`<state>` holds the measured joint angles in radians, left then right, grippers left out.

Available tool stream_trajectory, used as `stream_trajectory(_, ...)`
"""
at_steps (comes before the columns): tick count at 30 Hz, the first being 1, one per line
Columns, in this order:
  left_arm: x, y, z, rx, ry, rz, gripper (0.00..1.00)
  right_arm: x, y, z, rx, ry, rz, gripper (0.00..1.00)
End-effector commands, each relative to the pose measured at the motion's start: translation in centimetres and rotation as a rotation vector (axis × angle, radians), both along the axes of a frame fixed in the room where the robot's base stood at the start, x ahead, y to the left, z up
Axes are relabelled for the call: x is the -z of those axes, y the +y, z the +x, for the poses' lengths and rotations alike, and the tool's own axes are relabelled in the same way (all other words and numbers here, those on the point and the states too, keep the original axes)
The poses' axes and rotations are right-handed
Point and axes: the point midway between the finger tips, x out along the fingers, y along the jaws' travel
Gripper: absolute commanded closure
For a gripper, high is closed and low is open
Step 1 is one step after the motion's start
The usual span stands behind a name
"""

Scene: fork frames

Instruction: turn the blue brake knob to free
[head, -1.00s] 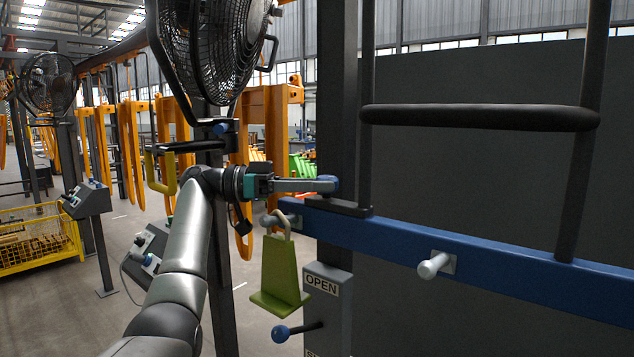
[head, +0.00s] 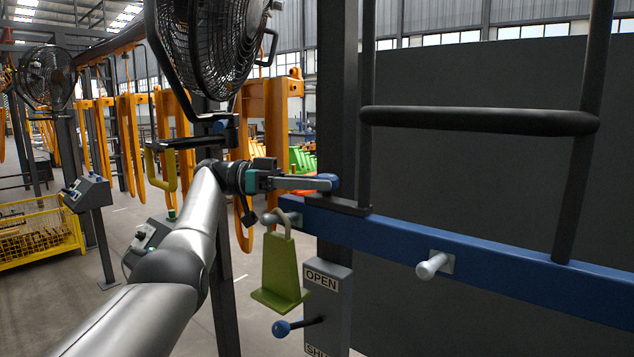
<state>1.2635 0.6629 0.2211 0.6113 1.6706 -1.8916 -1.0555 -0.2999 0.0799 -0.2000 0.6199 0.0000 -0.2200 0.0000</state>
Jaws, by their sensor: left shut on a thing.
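My left gripper (head: 318,183) reaches in from the left, with its grey fingers extended to the right. My right gripper is not in view.
A green weight-shaped block (head: 280,276) hangs by its loop just below my left gripper. The blue rail (head: 490,254) with a grey peg (head: 433,265) runs to the right. A caged fan (head: 215,45) stands above my arm. A grey box (head: 328,305) is below.

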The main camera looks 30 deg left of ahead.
Motion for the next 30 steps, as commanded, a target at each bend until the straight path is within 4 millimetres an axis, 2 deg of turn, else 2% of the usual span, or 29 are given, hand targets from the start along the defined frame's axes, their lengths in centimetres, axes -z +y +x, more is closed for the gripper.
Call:
stream_trajectory(12,0.03,-0.09,-0.01,0.005,0.001,0.000,1.00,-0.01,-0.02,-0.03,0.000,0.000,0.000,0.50)
stream_trajectory(13,0.03,-0.09,-0.01,0.005,0.001,0.000,0.44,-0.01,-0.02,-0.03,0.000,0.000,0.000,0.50)
stream_trajectory(20,0.03,-0.06,0.00,0.004,0.001,0.000,0.18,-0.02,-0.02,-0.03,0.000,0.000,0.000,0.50)
stream_trajectory(30,0.05,-0.16,0.08,0.003,0.000,0.000,0.17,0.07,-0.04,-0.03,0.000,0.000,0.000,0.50)
